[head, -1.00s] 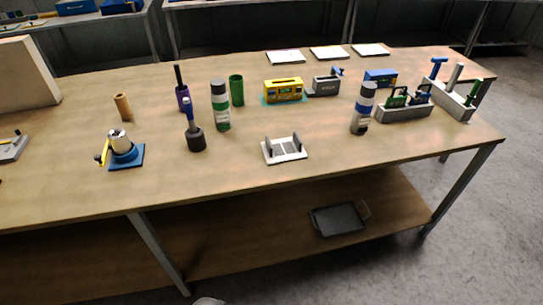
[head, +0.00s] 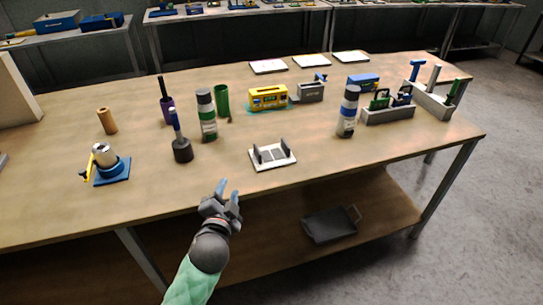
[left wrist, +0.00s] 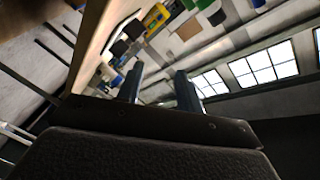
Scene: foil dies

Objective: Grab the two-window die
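My left gripper (head: 228,191) is raised at the front edge of the table, fingers apart and empty, in front of the white stand (head: 286,163) with two dark uprights. The left wrist view shows its two fingers (left wrist: 160,90) with nothing between them. Die-like handled pieces, a green one (head: 380,99) and a dark blue one (head: 403,97), stand in a grey holder (head: 388,117) at the right. A yellow block (head: 268,97) with dark window-like marks sits on a teal mat at the centre back. I cannot tell which piece is the two-window die. My right gripper is out of view.
A grey tray (head: 330,225) lies on the lower shelf. The front right of the tabletop is clear.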

